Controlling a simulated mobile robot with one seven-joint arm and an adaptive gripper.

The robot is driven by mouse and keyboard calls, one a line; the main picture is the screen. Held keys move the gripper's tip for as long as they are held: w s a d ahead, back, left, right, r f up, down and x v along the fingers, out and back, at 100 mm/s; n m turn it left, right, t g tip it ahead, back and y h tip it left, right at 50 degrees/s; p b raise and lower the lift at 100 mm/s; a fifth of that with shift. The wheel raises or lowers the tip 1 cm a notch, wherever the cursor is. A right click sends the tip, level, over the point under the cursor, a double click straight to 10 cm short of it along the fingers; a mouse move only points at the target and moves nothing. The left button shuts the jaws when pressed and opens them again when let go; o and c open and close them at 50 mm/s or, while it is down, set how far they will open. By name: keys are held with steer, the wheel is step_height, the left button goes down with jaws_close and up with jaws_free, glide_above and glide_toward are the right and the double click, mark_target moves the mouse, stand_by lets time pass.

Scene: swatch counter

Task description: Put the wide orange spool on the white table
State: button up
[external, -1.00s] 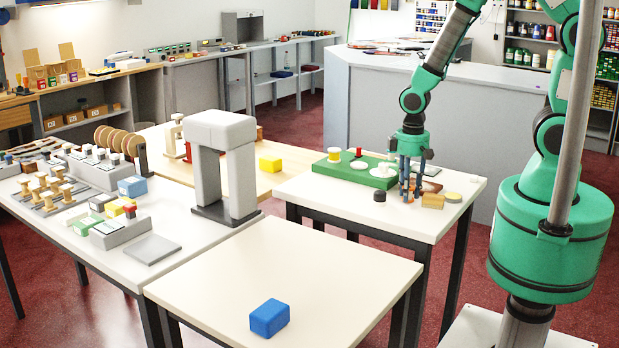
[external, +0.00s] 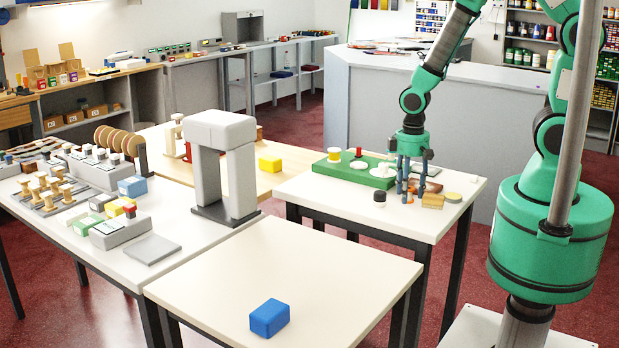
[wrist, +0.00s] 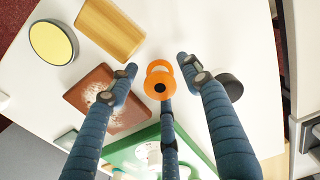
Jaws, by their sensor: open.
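The orange spool (wrist: 160,84) shows in the wrist view from above, with a dark hole in its middle and a rounded orange part beyond it. It stands on a light table top, between the fingers of my gripper (wrist: 157,68). The fingers are spread, with visible gaps to the spool on the left and right; whether the middle finger touches it, I cannot tell. In the external view my gripper (external: 411,190) points down over the right-hand light table (external: 345,202), and its fingers mostly hide the spool. The front pale table (external: 230,290) bears a blue block (external: 269,317).
Near my gripper lie a wooden block (wrist: 110,27), a yellow-topped disc (wrist: 52,43), a brown tray (wrist: 105,98), a dark round piece (wrist: 229,87) and a green board (external: 340,177). A grey arch (external: 240,180) stands left. Most of the front table is clear.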

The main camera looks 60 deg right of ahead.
step_height(320, 180, up, 12)
steer(key=p, duration=0.3)
stand_by(0.3)
steer(key=shift+r, duration=0.1)
stand_by(0.4)
steer(key=s+d+r+t, duration=0.2)
steer(key=s+d+r, duration=0.1)
steer(key=r, duration=0.6)
steer(key=s+d+r+m+t, duration=0.1)
steer(key=s+d+r, duration=0.2)
steer(key=r, duration=0.7)
steer(key=s+d+r+t, duration=0.2)
steer(key=s+d+r, duration=0.1)
steer(key=r, duration=0.6)
steer(key=shift+s+r+m+t, duration=0.2)
steer(key=shift+s+m+t, duration=0.15)
steer(key=shift+s, duration=0.25)
